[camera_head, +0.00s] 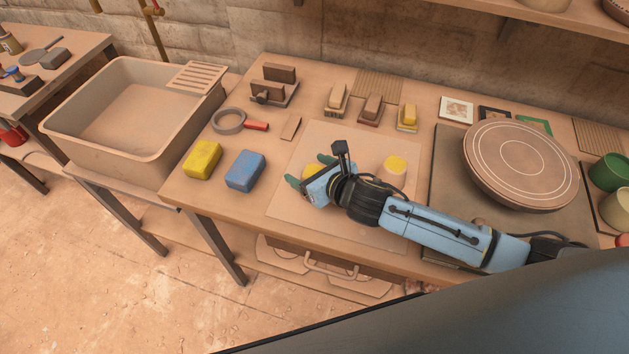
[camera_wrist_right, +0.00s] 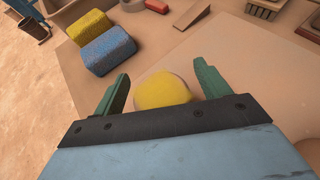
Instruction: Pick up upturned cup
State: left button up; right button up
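An upturned cup with a yellow top (camera_head: 313,169) stands on the pale board (camera_head: 290,206), partly hidden by my right gripper in the head view. In the right wrist view, its rounded yellow top (camera_wrist_right: 162,90) lies between the two green fingers. My right gripper (camera_head: 308,171) is open, with a finger on either side of the cup; gaps show between the fingers (camera_wrist_right: 161,72) and the yellow top. A second upturned cup with a yellow top (camera_head: 396,164) stands to the right on the same board, partly behind my right arm. My left gripper is not in view.
Yellow sponge (camera_head: 202,160) and blue sponge (camera_head: 245,171) lie left of the board. A round wheel (camera_head: 520,160) is at right, and a sink (camera_head: 75,152) at left.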

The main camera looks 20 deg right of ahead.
jog(key=c, duration=1)
